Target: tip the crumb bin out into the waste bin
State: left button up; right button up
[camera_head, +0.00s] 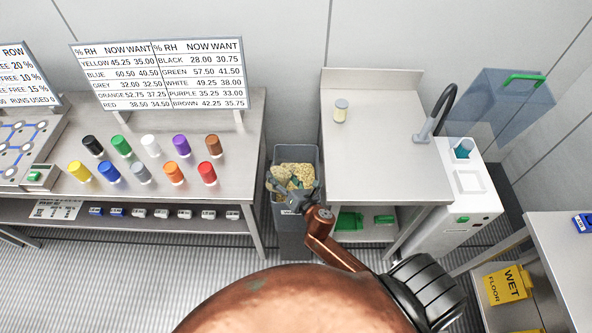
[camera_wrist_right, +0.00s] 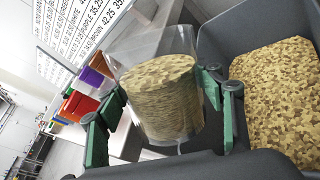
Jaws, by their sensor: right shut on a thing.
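The crumb bin is a clear, round-walled container (camera_wrist_right: 180,42) in the right wrist view, about half full of tan, speckled crumbs (camera_wrist_right: 160,95). My right gripper (camera_wrist_right: 165,112) is shut on it, with green-padded fingers on either side. The grey waste bin (camera_wrist_right: 240,40) is right beside it, with similar crumbs (camera_wrist_right: 290,100) inside. In the head view, my right gripper (camera_head: 293,192) is over the front part of the waste bin (camera_head: 291,240), where crumbs show behind it. The clear walls of the crumb bin are hard to make out there. My left gripper is not in view.
The waste bin stands in a narrow gap between the left bench (camera_head: 235,115) with several coloured drums and the right bench (camera_head: 375,130) with a small jar (camera_head: 341,110) and tap. A yellow wet-floor sign (camera_head: 508,284) is at lower right.

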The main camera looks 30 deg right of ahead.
jog(key=shift+d+p, duration=0.25)
jog(key=shift+p, duration=0.1)
jog(key=shift+w+d+f+m+p, duration=0.1)
jog(key=shift+w+f+m+p, duration=0.05)
jog(key=shift+m+p, duration=0.5)
jog(key=shift+d+f+m+g+y+p, duration=0.1)
jog(key=shift+f+m+g+y+p, duration=0.2)
jog(key=shift+m+g+y+p, duration=0.65)
dwell(0.6)
jog(key=shift+r+t+h+p, duration=0.15)
jog(key=shift+t+h+p, duration=0.1)
jog(key=shift+p, duration=0.25)
jog(key=shift+d+r+m+p, duration=0.1)
jog(key=shift+r+m+p, duration=0.35)
jog(key=shift+p, duration=0.45)
jog(key=shift+w+d+f+m+y, duration=0.2)
jog(key=shift+f+m+y, duration=0.15)
jog(key=shift+m+y, duration=0.3)
dwell(1.3)
jog(key=shift+w+d+f+m+g+y+p, duration=0.1)
jog(key=shift+d+f+m+g+y+p, duration=0.1)
jog(key=shift+d+m+g+p, duration=0.15)
jog(key=shift+w+d+f+m+g+y+p, duration=0.1)
jog(key=shift+d+m+g+y+p, duration=0.1)
jog(key=shift+d, duration=0.2)
dwell(1.4)
